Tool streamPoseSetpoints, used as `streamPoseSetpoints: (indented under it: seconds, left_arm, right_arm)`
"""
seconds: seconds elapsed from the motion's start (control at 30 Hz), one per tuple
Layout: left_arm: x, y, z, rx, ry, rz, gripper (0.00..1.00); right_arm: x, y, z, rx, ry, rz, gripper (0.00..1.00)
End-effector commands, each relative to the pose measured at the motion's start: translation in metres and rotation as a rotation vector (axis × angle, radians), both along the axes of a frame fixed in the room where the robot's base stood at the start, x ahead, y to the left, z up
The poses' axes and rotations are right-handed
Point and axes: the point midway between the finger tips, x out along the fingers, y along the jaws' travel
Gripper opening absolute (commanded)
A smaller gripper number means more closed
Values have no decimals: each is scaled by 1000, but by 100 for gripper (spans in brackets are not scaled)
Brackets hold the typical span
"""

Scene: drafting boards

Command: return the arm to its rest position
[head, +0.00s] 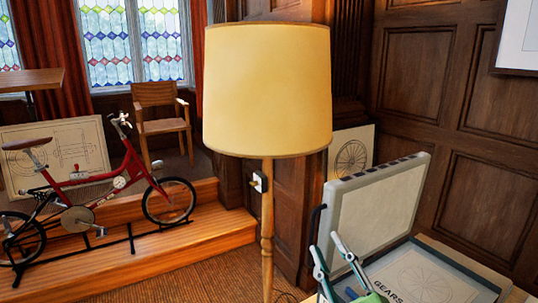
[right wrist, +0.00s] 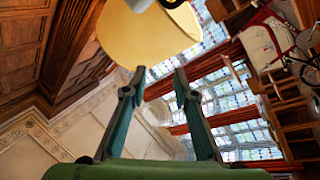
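My right gripper (head: 324,243) shows at the bottom of the head view, right of the middle. Its two green and grey fingers stand apart and point up, with nothing between them. In the right wrist view the fingers of this gripper (right wrist: 158,74) are also spread and empty. The view past them is tilted, with the lamp's yellow shade beyond the tips. My left gripper is not in view.
A floor lamp with a yellow shade (head: 266,90) stands in the middle. A pale upright panel (head: 375,210) and a "GEARS" sheet (head: 425,280) are close by the right gripper. A red bicycle (head: 90,182) stands on a wooden platform (head: 200,243) at left.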

Motion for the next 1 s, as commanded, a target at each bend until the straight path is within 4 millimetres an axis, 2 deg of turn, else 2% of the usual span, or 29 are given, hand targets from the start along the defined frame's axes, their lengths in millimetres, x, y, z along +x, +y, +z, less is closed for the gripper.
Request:
streamPoseSetpoints:
  seconds: [0.03,0.1,0.17,0.2,0.27,0.3,0.4,0.5,0.6,0.8,1.0]
  left_arm:
    - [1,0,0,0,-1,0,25]
    - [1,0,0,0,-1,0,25]
    - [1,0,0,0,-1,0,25]
    - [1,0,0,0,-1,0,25]
    - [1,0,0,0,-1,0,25]
    - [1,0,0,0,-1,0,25]
    - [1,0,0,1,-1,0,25]
    - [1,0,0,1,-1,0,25]
    - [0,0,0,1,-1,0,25]
    - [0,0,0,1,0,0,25]
    - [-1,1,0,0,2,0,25]
  right_arm:
    - [0,-19,-28,58,114,-61,27]
    - [-4,-44,-72,131,281,-145,27]
    - [-15,-62,-113,186,430,-210,27]
    - [-26,-72,-139,219,529,-252,27]
    - [-47,-84,-179,261,680,-307,27]
    - [-64,-90,-204,287,778,-339,27]
    - [-109,-96,-255,332,1003,-401,27]
    - [-155,-97,-291,361,1192,-440,27]
    - [-198,-94,-316,378,1354,-467,27]
    - [-274,-85,-347,394,1622,-494,27]
    - [-258,-84,-405,384,1631,-500,27]
